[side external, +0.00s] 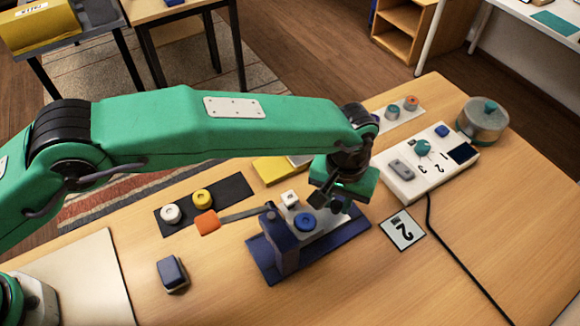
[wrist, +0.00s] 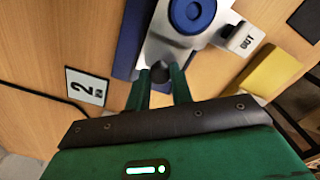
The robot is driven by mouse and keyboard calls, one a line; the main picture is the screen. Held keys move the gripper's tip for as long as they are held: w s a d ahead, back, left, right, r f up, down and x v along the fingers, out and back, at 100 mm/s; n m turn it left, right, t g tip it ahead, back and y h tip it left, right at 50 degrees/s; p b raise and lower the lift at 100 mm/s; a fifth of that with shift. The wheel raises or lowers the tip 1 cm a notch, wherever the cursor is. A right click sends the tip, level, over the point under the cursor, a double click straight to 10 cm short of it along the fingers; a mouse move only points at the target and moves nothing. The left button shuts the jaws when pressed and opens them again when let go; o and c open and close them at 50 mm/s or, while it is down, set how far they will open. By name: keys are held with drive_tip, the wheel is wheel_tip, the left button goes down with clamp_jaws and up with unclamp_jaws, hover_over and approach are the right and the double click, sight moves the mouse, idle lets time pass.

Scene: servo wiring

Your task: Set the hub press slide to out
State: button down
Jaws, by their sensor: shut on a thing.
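The hub press (side external: 285,245) stands mid-table, with a dark blue base and post. Its light grey slide (wrist: 165,45) carries a blue ring-shaped hub (side external: 305,222), which also shows at the top of the wrist view (wrist: 191,14). A white block marked OUT (wrist: 244,40) sits beside the slide's far end. My gripper (wrist: 160,86) is shut on a dark knob (wrist: 160,71) at the near end of the slide. In the side view my gripper (side external: 332,190) hangs over the right part of the press and partly hides the slide and knob.
An orange-handled lever (side external: 207,222) sticks out left of the press. A dark mat (side external: 225,190) holds white and yellow round parts. A blue-grey block (side external: 172,274) lies in front. A "2" card (side external: 403,230) and a white dial box (side external: 430,165) with a cable are right.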

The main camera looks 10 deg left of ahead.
drive_tip(key=shift+w+d+r, duration=0.15)
drive_tip(key=shift+w+d, duration=0.75)
drive_tip(key=shift+d, duration=0.05)
drive_tip(key=c, duration=1.2)
unclamp_jaws()
drive_tip(key=shift+c, duration=0.2)
drive_tip(key=shift+a, duration=0.1)
wheel_tip(320, 180, up, 8)
